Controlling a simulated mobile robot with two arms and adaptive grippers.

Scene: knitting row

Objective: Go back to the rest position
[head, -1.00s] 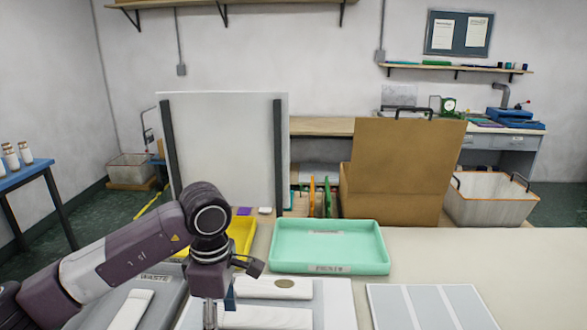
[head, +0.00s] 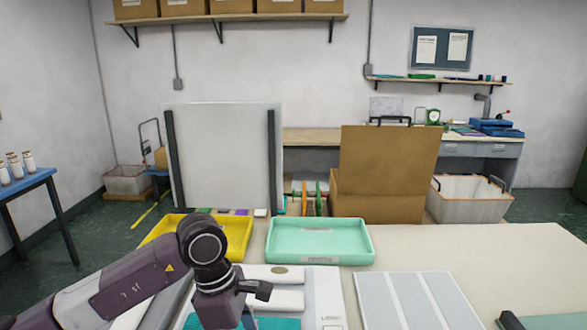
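My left arm comes in from the left in the head view. Its gripper (head: 228,304) hangs downward over the near left part of the worktable. The fingers are hidden or cut off by the bottom edge, so I cannot tell whether they are open or shut. My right gripper is not recognisable in view.
The worktable (head: 480,248) holds a yellow tray (head: 166,233), a mint tray (head: 320,258), a white board with rolls (head: 331,306) and a pale striped panel (head: 408,298). A white upright panel (head: 222,160) and cardboard box (head: 388,165) stand behind. The table's right side is mostly clear.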

